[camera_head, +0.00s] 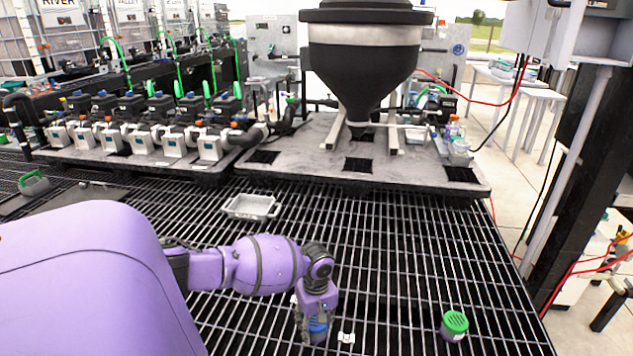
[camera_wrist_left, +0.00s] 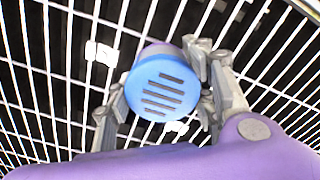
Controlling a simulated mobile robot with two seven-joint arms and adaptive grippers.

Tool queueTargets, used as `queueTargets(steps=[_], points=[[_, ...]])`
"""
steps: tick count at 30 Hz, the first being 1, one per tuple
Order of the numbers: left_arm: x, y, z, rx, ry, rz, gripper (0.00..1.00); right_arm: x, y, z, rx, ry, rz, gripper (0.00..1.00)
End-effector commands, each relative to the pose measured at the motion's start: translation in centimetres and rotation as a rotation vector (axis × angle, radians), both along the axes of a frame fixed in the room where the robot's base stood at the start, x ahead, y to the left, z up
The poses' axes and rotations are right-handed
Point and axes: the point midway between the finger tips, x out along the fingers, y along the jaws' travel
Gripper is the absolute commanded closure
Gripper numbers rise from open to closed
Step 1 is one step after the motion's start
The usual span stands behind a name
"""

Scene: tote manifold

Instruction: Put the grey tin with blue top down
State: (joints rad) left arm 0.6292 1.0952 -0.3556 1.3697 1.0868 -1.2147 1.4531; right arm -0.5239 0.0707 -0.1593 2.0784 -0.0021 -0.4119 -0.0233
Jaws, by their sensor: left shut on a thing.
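The grey tin with the blue top (camera_head: 318,327) is held upright in my left gripper (camera_head: 315,318), low over the black grating near the bottom middle of the head view. In the left wrist view the slotted blue top (camera_wrist_left: 161,86) faces the camera, with the fingers of my left gripper (camera_wrist_left: 160,92) on either side of it. I cannot tell whether the tin's base touches the grating, since the gripper hides much of it. My right gripper is in neither view.
A tin with a green top (camera_head: 455,322) stands on the grating to the right. A small white piece (camera_head: 346,338) lies just right of the held tin. A grey tray (camera_head: 251,206) lies behind. A pallet (camera_head: 300,160) carries a black hopper (camera_head: 364,60). The grating right of my arm is mostly clear.

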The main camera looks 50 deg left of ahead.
Motion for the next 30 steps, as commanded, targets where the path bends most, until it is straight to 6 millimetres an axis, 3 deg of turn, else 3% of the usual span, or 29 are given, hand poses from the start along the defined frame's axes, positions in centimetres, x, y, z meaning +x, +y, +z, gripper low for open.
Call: queueTargets(steps=[1, 5, 16, 17, 21, 30], points=[[-0.1, 0.0, -1.2, -0.001, 0.003, 0.002, 0.79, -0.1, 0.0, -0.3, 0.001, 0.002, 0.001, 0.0], [0.0, 0.0, -3.0, 0.001, 0.002, 0.0, 0.79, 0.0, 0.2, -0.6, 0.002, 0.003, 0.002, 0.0], [0.0, 0.0, -3.3, 0.0, 0.001, 0.001, 0.79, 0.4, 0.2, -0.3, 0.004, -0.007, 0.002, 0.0], [0.0, 0.0, -3.3, 0.001, 0.001, 0.001, 0.49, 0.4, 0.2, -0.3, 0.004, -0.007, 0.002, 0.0], [0.0, 0.0, -3.3, 0.001, 0.001, 0.0, 0.31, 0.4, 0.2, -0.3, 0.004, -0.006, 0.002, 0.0], [0.0, 0.0, -3.3, 0.001, 0.001, 0.0, 0.31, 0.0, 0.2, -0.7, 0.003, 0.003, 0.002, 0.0]])
